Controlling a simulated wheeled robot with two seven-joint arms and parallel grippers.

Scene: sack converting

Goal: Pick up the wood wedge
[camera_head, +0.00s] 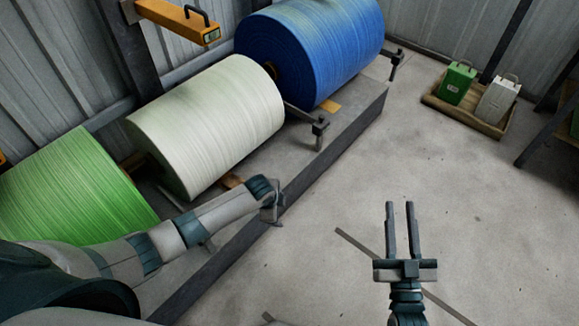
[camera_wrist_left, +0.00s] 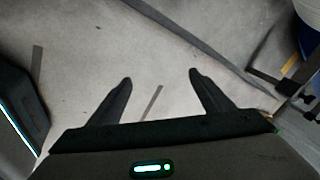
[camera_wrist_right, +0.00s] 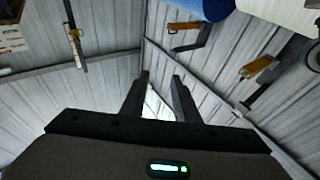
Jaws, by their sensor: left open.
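Two small tan wooden pieces that look like wedges show in the head view. One wooden piece (camera_head: 231,181) lies at the foot of the white roll, and another (camera_head: 331,106) lies by the blue roll. I cannot tell which is the wood wedge meant. My left gripper (camera_head: 277,213) is by the platform's front edge, just right of and nearer than the first piece. In the left wrist view its fingers (camera_wrist_left: 160,80) are apart, with only floor between them. My right gripper (camera_head: 400,207) is open and empty, its fingers parallel, over the floor at right.
Green (camera_head: 75,190), white (camera_head: 205,125) and blue (camera_head: 310,45) rolls rest along a low platform (camera_head: 300,185). Metal brackets (camera_head: 319,132) stand up from it. A tray (camera_head: 487,122) with green and white cans is at the far right. The floor between is mostly clear.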

